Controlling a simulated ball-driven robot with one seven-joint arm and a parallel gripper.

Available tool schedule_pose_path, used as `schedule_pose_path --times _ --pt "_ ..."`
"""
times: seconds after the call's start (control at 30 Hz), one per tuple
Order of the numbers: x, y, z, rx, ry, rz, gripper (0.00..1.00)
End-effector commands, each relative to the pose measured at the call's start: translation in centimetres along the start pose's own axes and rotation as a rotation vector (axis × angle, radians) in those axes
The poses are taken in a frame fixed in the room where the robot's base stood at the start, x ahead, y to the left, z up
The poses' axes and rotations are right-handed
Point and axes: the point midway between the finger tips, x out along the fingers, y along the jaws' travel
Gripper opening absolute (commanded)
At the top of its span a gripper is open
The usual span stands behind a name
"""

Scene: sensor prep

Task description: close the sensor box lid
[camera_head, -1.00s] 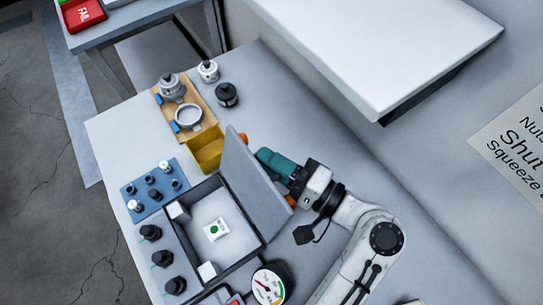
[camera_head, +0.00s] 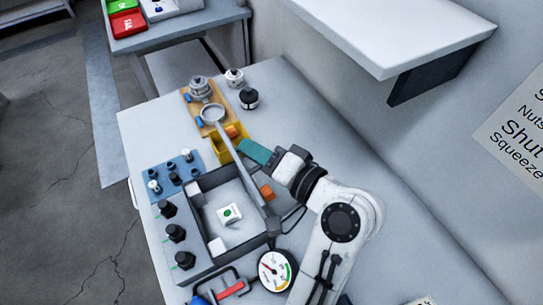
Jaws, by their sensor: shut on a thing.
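The sensor box (camera_head: 217,257) is a grey open-topped box on the bench, with a white square part (camera_head: 229,214) bearing a green dot inside it. The exact contact is partly hidden.
A yellow bin (camera_head: 220,152) and a wooden board (camera_head: 190,99) with metal parts lie behind the box. A blue tray (camera_head: 160,170) and black knobs (camera_head: 175,233) are at the left. A gauge (camera_head: 277,271) stands in front. A white shelf (camera_head: 390,30) overhangs at upper right.

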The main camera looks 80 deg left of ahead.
Motion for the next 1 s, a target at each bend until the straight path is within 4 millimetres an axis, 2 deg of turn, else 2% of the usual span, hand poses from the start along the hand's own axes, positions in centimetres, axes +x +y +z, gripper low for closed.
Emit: schedule_pose_path --times 0.33,0.57,1.0 --pt "1.7 -1.1 4.3 -0.305 0.003 0.132 0.00" --pt "2.9 -1.1 7.1 -0.506 0.005 0.215 0.00" --pt "4.9 0.9 11.9 -0.890 0.009 0.373 0.00"
